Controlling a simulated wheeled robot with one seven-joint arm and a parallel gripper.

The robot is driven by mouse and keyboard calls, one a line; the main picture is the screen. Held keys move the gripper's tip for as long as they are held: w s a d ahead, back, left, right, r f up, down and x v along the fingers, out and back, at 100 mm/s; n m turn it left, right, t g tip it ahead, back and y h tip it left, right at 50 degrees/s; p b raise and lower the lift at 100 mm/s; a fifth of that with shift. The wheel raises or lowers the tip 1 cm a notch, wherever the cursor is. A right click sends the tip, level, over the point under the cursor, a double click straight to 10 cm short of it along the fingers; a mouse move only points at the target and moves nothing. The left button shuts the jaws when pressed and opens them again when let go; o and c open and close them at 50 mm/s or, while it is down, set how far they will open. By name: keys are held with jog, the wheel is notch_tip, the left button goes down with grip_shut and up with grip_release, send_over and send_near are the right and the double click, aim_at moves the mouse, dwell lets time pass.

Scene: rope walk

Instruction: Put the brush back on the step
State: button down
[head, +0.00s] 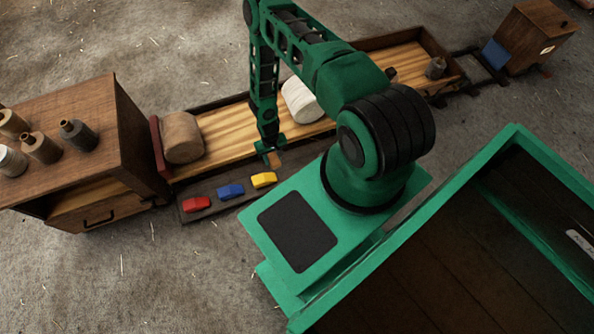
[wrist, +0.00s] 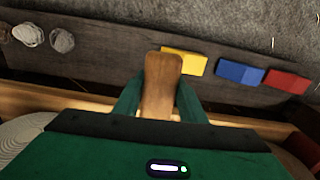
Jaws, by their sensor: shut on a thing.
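My gripper (head: 270,150) is shut on the brush (head: 275,160), pointing down at the near edge of the long wooden bed. In the wrist view the brush (wrist: 162,80) is a brown wooden piece between the two green fingers, its end reaching over the dark step (wrist: 105,48). No bristles show. The step (head: 240,203) is a low dark plank along the bed's near side. The brush end is close beside the yellow block (head: 264,180), which also shows in the wrist view (wrist: 184,62). I cannot tell whether the brush touches the step.
A blue block (head: 231,191) and a red block (head: 196,204) lie on the step. Two pale round coils (wrist: 62,40) lie at its other end. A white spool (head: 301,99) and a tan roll (head: 182,137) are on the bed. A wooden cabinet (head: 120,130) stands left.

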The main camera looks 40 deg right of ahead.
jog(key=s+f, duration=0.5)
jog(key=f, duration=0.1)
jog(key=d+f, duration=0.2)
jog(key=d, duration=0.1)
jog(key=d+f, duration=0.2)
jog(key=d, duration=0.2)
jog(key=w+d+f, duration=0.1)
jog(key=d+f, duration=0.1)
jog(key=d, duration=0.1)
jog(key=shift+d+f, duration=0.35)
jog(key=shift+d, duration=0.05)
jog(key=shift+d+f, duration=0.1)
jog(key=shift+f, duration=1.95)
jog(key=c, duration=1.1)
grip_release()
jog(key=shift+f, duration=0.1)
